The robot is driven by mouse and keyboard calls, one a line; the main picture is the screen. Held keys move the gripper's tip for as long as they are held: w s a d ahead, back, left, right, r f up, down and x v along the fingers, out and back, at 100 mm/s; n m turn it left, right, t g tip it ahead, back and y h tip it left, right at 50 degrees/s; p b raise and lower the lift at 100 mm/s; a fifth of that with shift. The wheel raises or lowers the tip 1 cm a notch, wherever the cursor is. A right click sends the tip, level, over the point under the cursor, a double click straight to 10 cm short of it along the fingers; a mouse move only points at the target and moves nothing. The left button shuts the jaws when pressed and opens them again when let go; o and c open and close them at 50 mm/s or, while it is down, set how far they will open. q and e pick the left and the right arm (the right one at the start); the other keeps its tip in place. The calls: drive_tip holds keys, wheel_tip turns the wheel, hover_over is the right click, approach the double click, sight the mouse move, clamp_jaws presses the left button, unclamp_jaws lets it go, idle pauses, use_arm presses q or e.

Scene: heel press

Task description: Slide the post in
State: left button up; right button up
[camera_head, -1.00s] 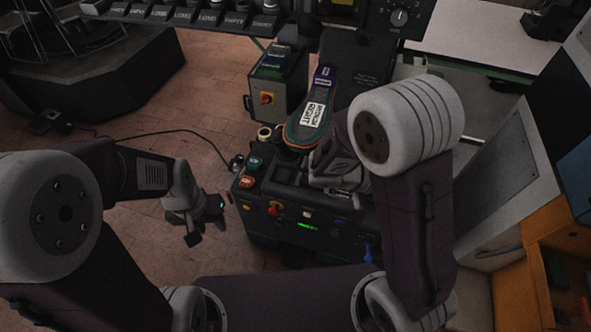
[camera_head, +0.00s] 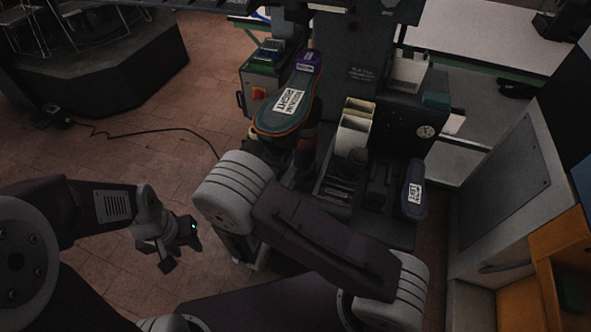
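A shoe form with a grey-green sole, an orange edge and a white "MIDSOLE RIGHT" label (camera_head: 288,103) sits sole up on the dark press machine, its toe toward me. A dark upright column with an orange-brown band (camera_head: 308,137) shows beside it; I cannot tell whether this is the post. My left gripper (camera_head: 182,256) hangs over the floor to the left of the machine, fingers apart, nothing between them. My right arm crosses in front of the machine. Its wrist housing hides the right gripper and the machine's front control panel.
A blue-grey sole with a white label (camera_head: 413,190) stands on the machine's right side, near pale bins (camera_head: 355,128) and a round gauge (camera_head: 426,131). A grey control box (camera_head: 262,80) stands behind left. A cable (camera_head: 150,136) lies on the open brick floor.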

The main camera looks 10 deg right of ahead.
sight(299, 154)
drive_tip(key=x, duration=0.5)
drive_tip(key=shift+c, duration=0.4)
clamp_jaws()
drive_tip(key=shift+f, duration=0.1)
idle(0.8)
